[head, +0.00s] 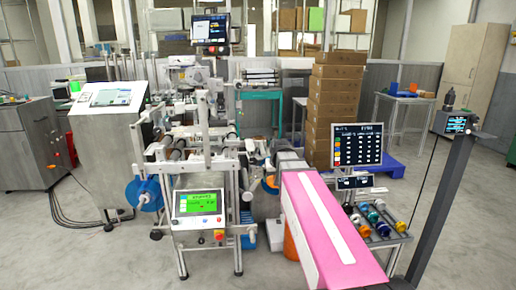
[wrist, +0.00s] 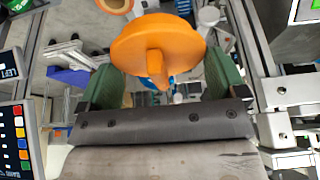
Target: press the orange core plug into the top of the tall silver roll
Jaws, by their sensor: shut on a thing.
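The orange core plug (wrist: 150,42) is large in the wrist view, with a broad round disc and a short stub on the near face. My gripper (wrist: 162,75) has green fingers on both sides of the plug and is shut on it. The plug hides much of what lies beyond it. In the head view, a patch of orange (head: 270,184) shows beside the machine, left of the pink arm link; I cannot tell if it is the plug. A grey cylinder (head: 265,206) stands just below it, partly hidden. I cannot tell for certain which thing is the tall silver roll.
The machine frame with a green-lit screen (head: 200,203) stands left of centre. A rack of coloured rolls (head: 376,222) and a dark sign board (head: 357,145) stand to the right. Stacked brown boxes (head: 333,105) rise behind. Floor at the lower left is clear.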

